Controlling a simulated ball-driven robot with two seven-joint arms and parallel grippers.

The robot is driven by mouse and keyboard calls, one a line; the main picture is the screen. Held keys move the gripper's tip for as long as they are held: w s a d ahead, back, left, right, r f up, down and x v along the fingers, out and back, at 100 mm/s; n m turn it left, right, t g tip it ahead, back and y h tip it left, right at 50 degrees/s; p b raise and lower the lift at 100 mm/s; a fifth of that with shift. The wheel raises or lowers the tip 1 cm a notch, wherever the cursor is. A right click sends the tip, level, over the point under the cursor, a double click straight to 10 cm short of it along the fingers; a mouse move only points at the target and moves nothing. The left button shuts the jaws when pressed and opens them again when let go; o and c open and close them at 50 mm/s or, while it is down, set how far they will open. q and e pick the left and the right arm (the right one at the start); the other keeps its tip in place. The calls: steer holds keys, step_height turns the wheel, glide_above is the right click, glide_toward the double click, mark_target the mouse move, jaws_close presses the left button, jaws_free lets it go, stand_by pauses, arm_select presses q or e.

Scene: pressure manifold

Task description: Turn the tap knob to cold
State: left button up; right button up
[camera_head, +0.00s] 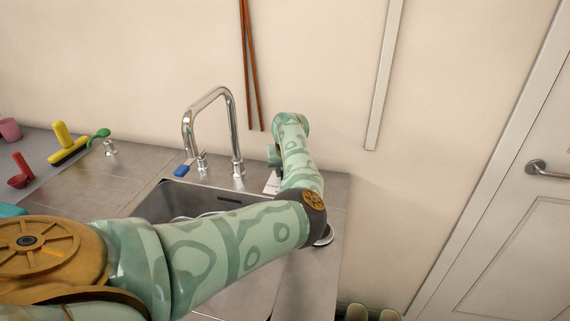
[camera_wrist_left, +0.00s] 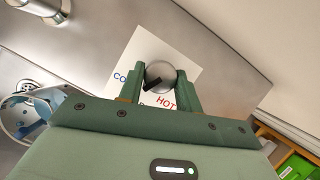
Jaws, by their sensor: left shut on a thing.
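The tap knob (camera_wrist_left: 161,73) is a round silver knob with a dark pointer mark, on a white card (camera_wrist_left: 138,52) in the left wrist view. Blue letters "CO" show at the card's left and red "HOT" at its lower side. The dark mark points to the lower left, between the two words. My left gripper (camera_wrist_left: 160,78) has its green fingers on both sides of the knob and is shut on it. In the head view my left gripper (camera_head: 273,156) is above the card (camera_head: 271,183); the knob is hidden there. My right gripper is not in view.
A chrome tap (camera_head: 210,97) with a blue-tipped lever (camera_head: 182,170) stands behind the sink (camera_head: 150,205). My left arm covers much of the sink. A yellow brush (camera_head: 67,146), green spoon (camera_head: 98,134) and red scoop (camera_head: 20,172) are at the left. The wall is close behind.

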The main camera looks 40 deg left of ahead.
arm_select(q)
steer(key=m+p, duration=0.2)
steer(key=m+t+h, duration=0.1)
steer(key=shift+a+r+m+p, duration=0.1)
steer(key=shift+r+m+p, duration=0.2)
steer(key=shift+p, duration=0.1)
steer(key=shift+a+f+m+t+h+p, duration=0.15)
steer(key=shift+m+h+p, duration=0.25)
steer(key=shift+m, duration=0.45)
steer(key=shift+d+f+m+t+h+p, duration=0.1)
steer(key=shift+m+t+h+p, duration=0.1)
steer(key=shift+m+p, duration=0.45)
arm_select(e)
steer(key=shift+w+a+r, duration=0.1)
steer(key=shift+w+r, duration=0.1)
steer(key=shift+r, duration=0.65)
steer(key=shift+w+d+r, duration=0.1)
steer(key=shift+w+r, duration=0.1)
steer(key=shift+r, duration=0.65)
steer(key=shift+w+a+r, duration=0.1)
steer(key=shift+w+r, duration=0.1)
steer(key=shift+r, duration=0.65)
arm_select(q)
steer(key=shift+m, duration=0.3)
steer(key=o, duration=1)
steer(key=shift+s, duration=0.1)
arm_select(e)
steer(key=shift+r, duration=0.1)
